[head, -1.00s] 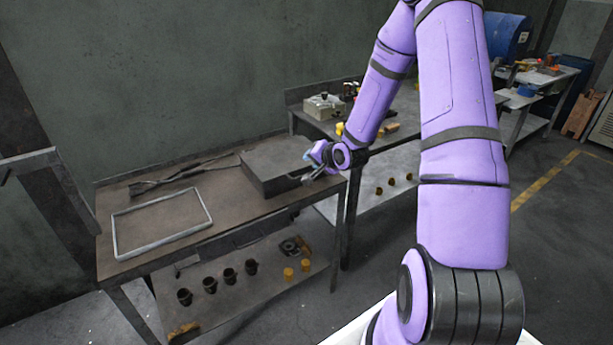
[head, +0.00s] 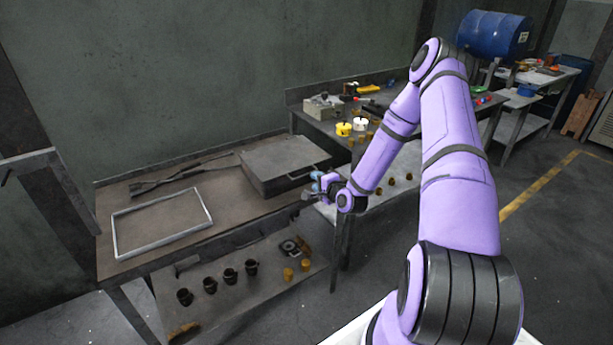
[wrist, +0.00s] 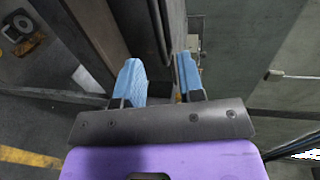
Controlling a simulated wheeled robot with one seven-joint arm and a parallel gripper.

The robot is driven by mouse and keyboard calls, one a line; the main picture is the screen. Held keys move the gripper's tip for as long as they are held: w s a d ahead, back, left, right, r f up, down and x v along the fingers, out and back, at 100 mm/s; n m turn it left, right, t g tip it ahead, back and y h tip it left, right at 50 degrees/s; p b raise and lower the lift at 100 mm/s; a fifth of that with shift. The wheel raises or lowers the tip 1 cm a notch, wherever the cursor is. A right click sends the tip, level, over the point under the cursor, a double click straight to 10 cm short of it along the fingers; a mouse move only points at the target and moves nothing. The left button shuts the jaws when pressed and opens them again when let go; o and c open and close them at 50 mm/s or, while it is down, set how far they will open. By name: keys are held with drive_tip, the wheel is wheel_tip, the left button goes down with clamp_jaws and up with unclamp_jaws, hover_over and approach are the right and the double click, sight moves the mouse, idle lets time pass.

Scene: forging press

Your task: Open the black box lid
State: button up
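The black box (head: 284,160) sits on the right end of the brown workbench in the head view. Its lid is flat and looks shut. A thin handle (head: 301,172) shows on its front side. My gripper (head: 312,190) is just in front of and below the box, near the bench's right front corner, and looks apart from it. In the wrist view my gripper (wrist: 160,75) has its two blue fingers spread with a gap between them. A dark bar lies beyond the gap; I cannot tell whether it is the handle. Nothing is held.
Several dark and yellow cups stand on the shelf below. A second table (head: 325,126) with small items stands behind, right. Floor is clear at far right.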

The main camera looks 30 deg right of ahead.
sight(307, 175)
drive_tip(key=x, duration=0.7)
drive_tip(key=shift+w, duration=0.1)
clamp_jaws()
